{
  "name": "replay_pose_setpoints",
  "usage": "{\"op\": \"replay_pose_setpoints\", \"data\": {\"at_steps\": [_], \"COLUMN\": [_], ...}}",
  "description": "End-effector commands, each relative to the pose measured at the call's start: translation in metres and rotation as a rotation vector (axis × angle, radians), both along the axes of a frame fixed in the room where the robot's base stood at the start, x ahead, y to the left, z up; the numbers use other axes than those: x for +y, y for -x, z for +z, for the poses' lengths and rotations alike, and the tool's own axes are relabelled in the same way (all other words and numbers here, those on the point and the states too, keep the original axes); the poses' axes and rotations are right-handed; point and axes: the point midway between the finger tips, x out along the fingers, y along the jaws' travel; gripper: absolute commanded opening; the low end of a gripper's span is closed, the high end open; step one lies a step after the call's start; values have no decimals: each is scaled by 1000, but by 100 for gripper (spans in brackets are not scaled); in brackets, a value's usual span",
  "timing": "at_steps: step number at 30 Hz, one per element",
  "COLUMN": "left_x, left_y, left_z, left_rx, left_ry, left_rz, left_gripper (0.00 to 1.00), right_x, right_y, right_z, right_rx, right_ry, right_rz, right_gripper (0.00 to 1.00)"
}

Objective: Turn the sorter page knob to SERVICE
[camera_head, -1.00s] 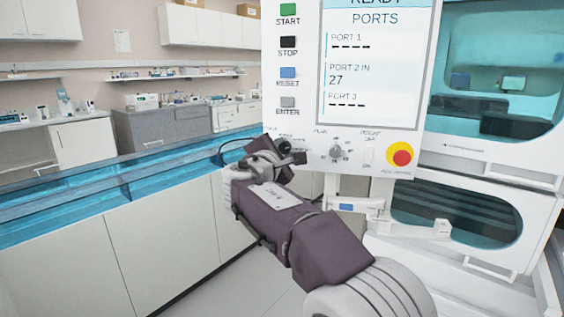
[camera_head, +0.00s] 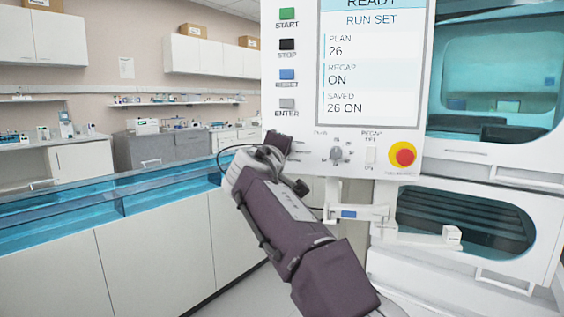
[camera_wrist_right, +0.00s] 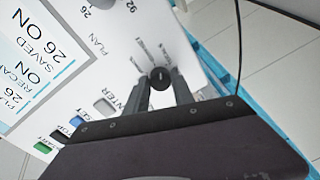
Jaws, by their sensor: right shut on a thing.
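The page knob (camera_wrist_right: 160,77) is a small round black knob on the white sorter panel. In the wrist view my right gripper (camera_wrist_right: 159,88) has its two grey fingers on either side of it, shut on it. Small labels fan out beside the knob; they are too blurred to read surely, so its pointer position is unclear. In the head view my right gripper (camera_head: 277,147) is at the panel's lower left, and the knob is hidden behind it. The sorter screen (camera_head: 370,70) reads RUN SET, with PLAN 26, RECAP ON and SAVED 26 ON. My left gripper is not in view.
Right of the page knob are the grey plan knob (camera_head: 336,154), a recap switch (camera_head: 370,155) and a red emergency button (camera_head: 403,154). START, STOP, RESET and ENTER buttons (camera_head: 288,104) run up the panel's left side.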

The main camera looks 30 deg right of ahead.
Motion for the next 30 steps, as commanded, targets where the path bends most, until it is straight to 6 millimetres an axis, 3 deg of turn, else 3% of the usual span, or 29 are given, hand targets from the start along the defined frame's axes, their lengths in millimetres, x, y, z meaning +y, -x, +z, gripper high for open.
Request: {"op": "replay_pose_setpoints", "data": {"at_steps": [9,30], "left_x": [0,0], "left_y": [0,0], "left_z": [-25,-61], "left_rx": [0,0], "left_ry": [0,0], "left_rz": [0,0], "left_gripper": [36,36], "right_x": [0,0], "right_y": [0,-1], "right_z": [-5,-6], "right_rx": [-201,-647], "right_ry": [-221,-709], "right_rz": [-1,-2], "right_gripper": [0,0]}}
